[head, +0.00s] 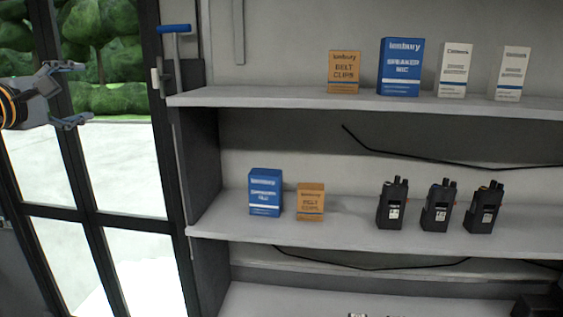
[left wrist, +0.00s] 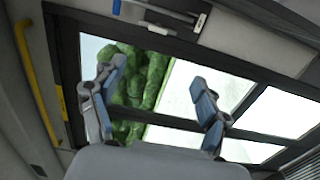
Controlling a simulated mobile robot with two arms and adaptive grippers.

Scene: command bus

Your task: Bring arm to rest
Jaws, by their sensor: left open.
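My left gripper (head: 76,94) shows at the left edge of the head view, in front of the glazed door. Its fingers are spread apart with nothing between them, and it is clear of the shelves. In the left wrist view, the same gripper (left wrist: 160,100) is open and empty, with the door glass and greenery behind it. My right gripper is not in either view.
The upper shelf (head: 300,101) holds several boxes. The middle shelf (head: 340,236) holds two boxes and three black radios (head: 438,207). The glazed door (head: 150,190) with dark frame stands left of the shelves. A blue-topped handle (head: 174,29) sits beside it.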

